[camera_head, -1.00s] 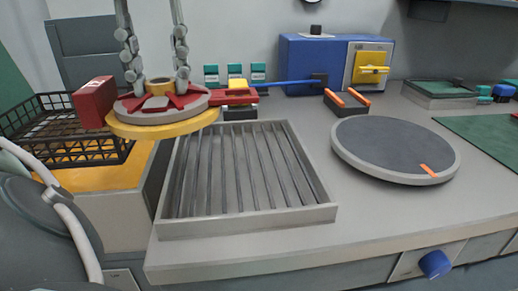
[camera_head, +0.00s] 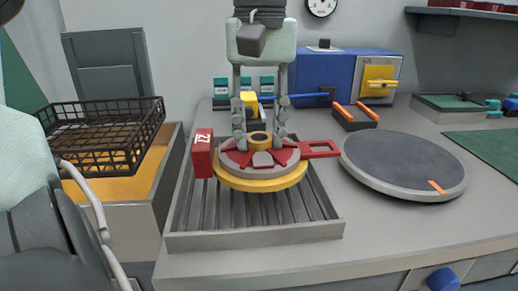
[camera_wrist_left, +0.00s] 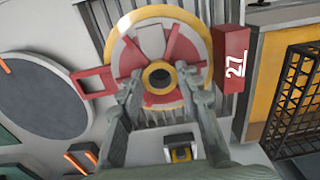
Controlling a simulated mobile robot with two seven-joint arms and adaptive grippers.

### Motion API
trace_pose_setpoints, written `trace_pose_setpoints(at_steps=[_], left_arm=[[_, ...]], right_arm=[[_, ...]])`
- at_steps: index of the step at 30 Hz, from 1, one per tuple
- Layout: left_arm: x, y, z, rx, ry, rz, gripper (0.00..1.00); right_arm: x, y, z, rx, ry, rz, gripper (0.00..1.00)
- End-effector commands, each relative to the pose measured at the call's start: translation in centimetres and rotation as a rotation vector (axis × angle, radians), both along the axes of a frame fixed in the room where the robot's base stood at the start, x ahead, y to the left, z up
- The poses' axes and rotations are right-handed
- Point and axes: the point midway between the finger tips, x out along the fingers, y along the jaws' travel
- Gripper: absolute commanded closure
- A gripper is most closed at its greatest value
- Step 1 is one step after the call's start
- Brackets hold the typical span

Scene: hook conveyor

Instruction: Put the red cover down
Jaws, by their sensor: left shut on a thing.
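The red cover (camera_head: 236,158) is a round disc with red segments, a grey ring, a yellow rim, a red side handle (camera_head: 322,149) and a red block (camera_head: 203,155) marked 27. My left gripper (camera_head: 259,141) comes down from above and is shut on its central hub. The cover also shows in the left wrist view (camera_wrist_left: 128,58), face towards the camera. It is roughly level over the grey slatted tray (camera_head: 255,238), hiding the middle slats. I cannot tell whether it touches the tray. My right gripper is not in view.
A round dark turntable (camera_head: 400,165) stands to the right, close to the handle's end. A black wire basket (camera_head: 90,142) sits on a yellow-topped unit at left. A blue box (camera_head: 325,72) and a small orange-edged holder (camera_head: 354,117) stand behind. The front counter strip is clear.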

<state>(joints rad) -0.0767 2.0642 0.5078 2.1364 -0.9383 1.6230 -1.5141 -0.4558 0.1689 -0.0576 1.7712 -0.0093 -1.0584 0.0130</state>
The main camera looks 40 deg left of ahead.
Motion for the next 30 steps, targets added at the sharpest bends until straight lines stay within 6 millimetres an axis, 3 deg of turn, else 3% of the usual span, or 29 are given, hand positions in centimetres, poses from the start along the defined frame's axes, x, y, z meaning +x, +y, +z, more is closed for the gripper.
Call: trace_pose_setpoints(at_steps=[9, 22, 23, 27, 30], left_arm=[[-0.1, 0.0, -3.5, -0.002, -0.001, 0.001, 1.0], [0.0, 0.0, -3.9, -0.001, -0.003, 0.003, 1.0], [-0.1, 0.0, -4.1, -0.001, -0.001, 0.003, 0.65], [-0.1, 0.0, -4.0, -0.001, 0.0, 0.002, 0.48], [-0.1, 0.0, -4.0, -0.001, 0.0, 0.002, 0.46]], right_arm=[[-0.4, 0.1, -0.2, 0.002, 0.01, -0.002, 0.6], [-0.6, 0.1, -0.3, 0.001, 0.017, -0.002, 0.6], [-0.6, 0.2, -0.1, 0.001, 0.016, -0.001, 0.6], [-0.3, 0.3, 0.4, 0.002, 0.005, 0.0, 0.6], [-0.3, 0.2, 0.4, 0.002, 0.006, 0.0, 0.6]])
